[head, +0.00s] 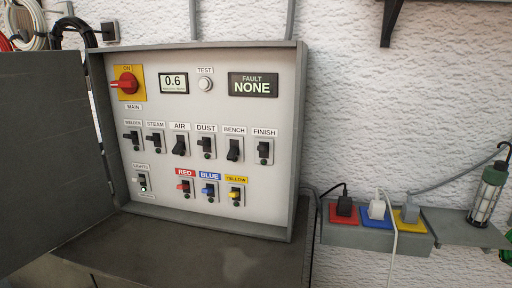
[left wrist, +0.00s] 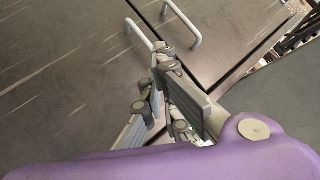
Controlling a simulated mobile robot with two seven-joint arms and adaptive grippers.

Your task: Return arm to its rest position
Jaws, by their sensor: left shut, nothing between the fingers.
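My left gripper (left wrist: 166,112) shows in the left wrist view, with its grey fingers together and nothing between them. Part of my own purple arm fills the bottom of that view. The gripper is over a dark flat surface (left wrist: 60,85) with two pale bar handles (left wrist: 140,34). Neither of my arms shows in the head view. My right gripper is in neither view.
A grey control cabinet (head: 298,120) stands open, its door (head: 50,150) swung left. Its panel has a red main knob (head: 126,83), several switches and a display (head: 252,86) reading "FAULT NONE". Plugs sit in red, blue and yellow sockets (head: 410,226) at right, beside a caged lamp (head: 487,193).

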